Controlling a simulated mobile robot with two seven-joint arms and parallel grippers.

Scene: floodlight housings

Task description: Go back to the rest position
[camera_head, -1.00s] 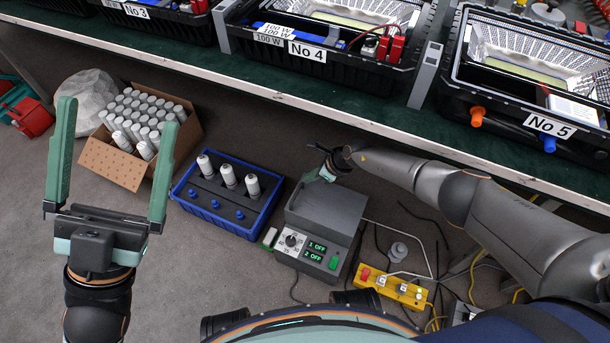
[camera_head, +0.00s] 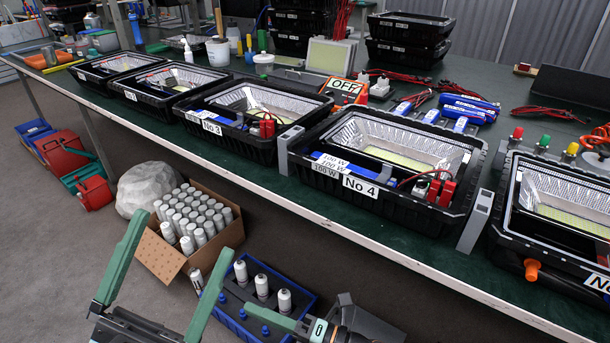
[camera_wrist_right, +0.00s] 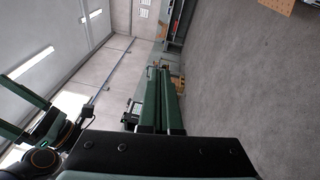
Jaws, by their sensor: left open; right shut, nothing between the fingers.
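My left gripper (camera_head: 184,233) is open and empty at the lower left of the head view. Its two green fingers point up, apart, in front of the cardboard box and the blue crate. My right gripper (camera_head: 235,306) shows at the bottom middle of the head view, its green fingers pointing left across the front of the blue crate. In the right wrist view its fingers (camera_wrist_right: 160,72) lie together with nothing between them. Part of my left gripper also seems to show at the left edge of that view.
The long green table (camera_head: 270,195) carries several black floodlight housings, such as No 4 (camera_head: 330,192). Grey floor lies between.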

